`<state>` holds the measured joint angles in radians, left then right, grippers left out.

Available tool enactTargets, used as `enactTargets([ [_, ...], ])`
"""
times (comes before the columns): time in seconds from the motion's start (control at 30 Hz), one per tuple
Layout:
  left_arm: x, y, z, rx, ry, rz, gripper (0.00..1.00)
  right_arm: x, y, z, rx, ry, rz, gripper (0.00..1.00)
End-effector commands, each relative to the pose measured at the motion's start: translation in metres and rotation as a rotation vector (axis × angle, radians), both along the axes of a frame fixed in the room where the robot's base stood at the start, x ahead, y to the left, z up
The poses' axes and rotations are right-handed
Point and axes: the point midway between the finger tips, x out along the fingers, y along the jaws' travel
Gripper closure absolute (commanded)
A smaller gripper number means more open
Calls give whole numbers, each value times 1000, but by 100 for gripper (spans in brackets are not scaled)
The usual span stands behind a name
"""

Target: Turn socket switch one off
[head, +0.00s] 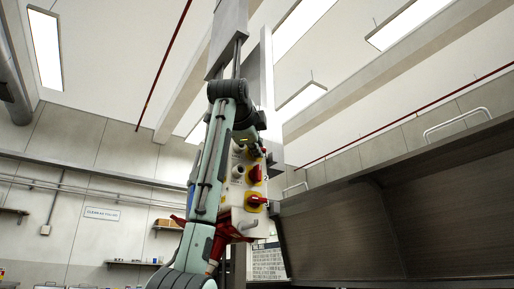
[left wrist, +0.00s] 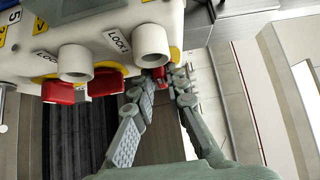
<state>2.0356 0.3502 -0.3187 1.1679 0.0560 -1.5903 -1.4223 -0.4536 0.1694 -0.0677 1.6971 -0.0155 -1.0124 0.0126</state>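The off-white socket box (head: 236,200) hangs in front of me in the head view. Its red switches on yellow plates show beside the numbers 2 (head: 256,173) and 3 (head: 255,201). A small red part (head: 264,151) above them, likely switch one, is mostly hidden by my gripper. My left gripper (head: 251,143) is at the upper part of the box. In the left wrist view its fingers (left wrist: 169,80) are apart, with a red part at their tips; contact is unclear. White round sockets (left wrist: 150,43) and a LOCK1 label show beside them. My right gripper is out of view.
My left arm covers the left side of the box. A large dark hood (head: 400,215) fills the right side. A grey support (head: 230,38) rises above the box. A wall shelf (head: 168,227) is at the far left.

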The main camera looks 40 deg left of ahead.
Motion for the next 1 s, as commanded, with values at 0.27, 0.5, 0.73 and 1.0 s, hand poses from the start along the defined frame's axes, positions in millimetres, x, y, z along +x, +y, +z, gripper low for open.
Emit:
enactTargets([
  [0.27,0,0,0,1,-1,0,68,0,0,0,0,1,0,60],
  [0.5,-7,-3,1,2,-2,0,68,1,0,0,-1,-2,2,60],
  [0.73,-46,-19,2,4,-7,0,68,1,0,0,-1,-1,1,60],
  [1.0,-94,-39,0,2,-3,-1,68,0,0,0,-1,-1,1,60],
])
